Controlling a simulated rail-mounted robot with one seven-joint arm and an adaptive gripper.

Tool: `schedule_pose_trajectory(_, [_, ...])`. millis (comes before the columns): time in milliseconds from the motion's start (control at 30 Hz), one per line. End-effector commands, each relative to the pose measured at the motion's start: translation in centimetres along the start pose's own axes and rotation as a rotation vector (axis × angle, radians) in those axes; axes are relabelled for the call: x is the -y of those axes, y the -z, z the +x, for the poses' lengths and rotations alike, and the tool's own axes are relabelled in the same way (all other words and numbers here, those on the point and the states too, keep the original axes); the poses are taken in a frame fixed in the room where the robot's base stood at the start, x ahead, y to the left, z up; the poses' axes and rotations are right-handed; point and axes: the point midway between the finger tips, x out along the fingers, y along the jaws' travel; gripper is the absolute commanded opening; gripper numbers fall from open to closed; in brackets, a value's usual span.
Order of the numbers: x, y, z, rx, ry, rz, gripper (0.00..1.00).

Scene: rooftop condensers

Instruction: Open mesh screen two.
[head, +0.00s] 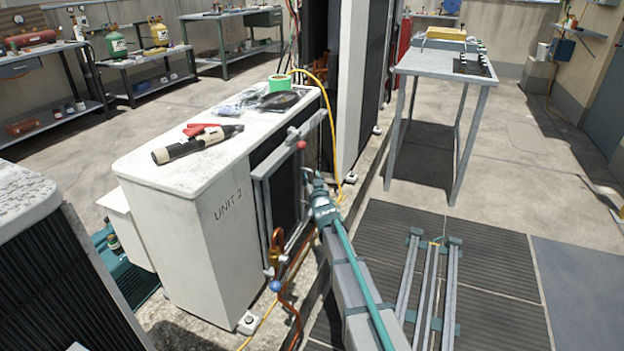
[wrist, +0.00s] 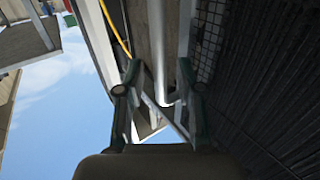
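Mesh screen two (head: 284,192) is a dark panel in a grey frame on the right face of the white cabinet marked UNIT 2 (head: 228,262). A dark gap shows above its top edge; I cannot tell whether it is ajar. My gripper (head: 312,180) is at the screen's right edge. In the wrist view, my gripper (wrist: 158,95) has its fingers apart, with a silver bar (wrist: 160,50), seemingly a handle, between them. Dark mesh (wrist: 255,85) fills the right side there.
A flashlight (head: 195,145) and green tape (head: 282,83) lie on the cabinet. A grey table (head: 440,64) stands behind right, a metal frame (head: 430,290) on the floor.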

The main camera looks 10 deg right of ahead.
Motion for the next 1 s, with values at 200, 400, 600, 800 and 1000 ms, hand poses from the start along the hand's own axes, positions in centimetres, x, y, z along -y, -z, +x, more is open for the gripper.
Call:
schedule_pose_trajectory(200, [0.0, 0.0, -0.6, 0.0, 0.0, 0.0, 0.37])
schedule_pose_trajectory(400, [0.0, 0.1, -2.9, 0.0, 0.0, 0.0, 0.37])
schedule_pose_trajectory(600, [0.0, 0.1, -6.7, 0.0, 0.0, 0.0, 0.37])
schedule_pose_trajectory(800, [0.0, 0.1, -10.3, -0.001, 0.0, 0.0, 0.37])
schedule_pose_trajectory(1000, [0.0, 0.0, -12.0, 0.0, 0.0, 0.0, 0.37])
